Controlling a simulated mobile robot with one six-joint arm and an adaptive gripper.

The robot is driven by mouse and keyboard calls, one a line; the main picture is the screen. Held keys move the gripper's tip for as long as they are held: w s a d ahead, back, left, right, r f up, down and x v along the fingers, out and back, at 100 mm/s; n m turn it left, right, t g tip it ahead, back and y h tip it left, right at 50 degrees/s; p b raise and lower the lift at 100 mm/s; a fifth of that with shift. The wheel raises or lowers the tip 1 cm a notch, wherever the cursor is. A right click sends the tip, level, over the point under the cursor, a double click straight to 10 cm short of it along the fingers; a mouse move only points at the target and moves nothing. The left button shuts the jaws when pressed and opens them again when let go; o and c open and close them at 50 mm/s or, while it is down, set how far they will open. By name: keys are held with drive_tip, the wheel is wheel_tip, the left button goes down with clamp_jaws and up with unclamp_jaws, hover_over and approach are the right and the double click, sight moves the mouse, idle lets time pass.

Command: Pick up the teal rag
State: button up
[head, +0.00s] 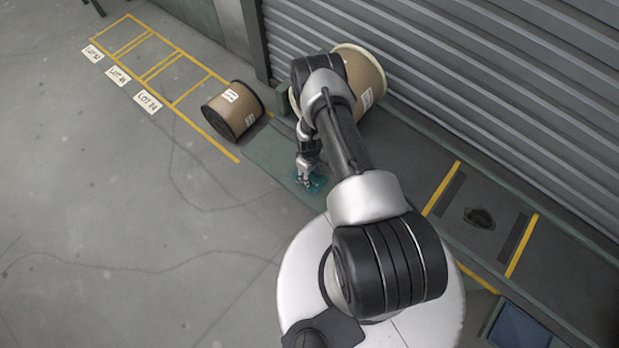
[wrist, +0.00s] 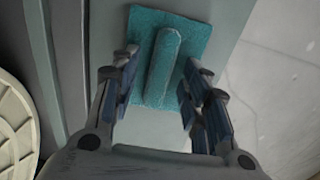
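The teal rag (wrist: 184,30) lies flat on the grey-green floor strip, with a raised ridge along its middle, in the wrist view. My gripper (wrist: 158,85) is open, with one finger on each side of the ridge. Clear gaps show between the ridge and both fingers. In the head view my gripper (head: 307,180) is low over the strip, and only a small part of the teal rag (head: 318,184) shows beside it. The rest of the rag is hidden there by my gripper and arm.
A large spool (head: 366,75) stands partly behind my arm against the shutter (head: 450,60). A smaller brown spool (head: 232,111) lies on its side near yellow floor markings. Lot labels (head: 148,101) lie at the left. Open floor (head: 120,240) spreads left of my base.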

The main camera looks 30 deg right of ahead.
clamp_jaws()
idle(0.3)
drive_tip(key=shift+r, duration=0.1)
wheel_tip(320, 180, up, 20)
drive_tip(key=p, duration=0.5)
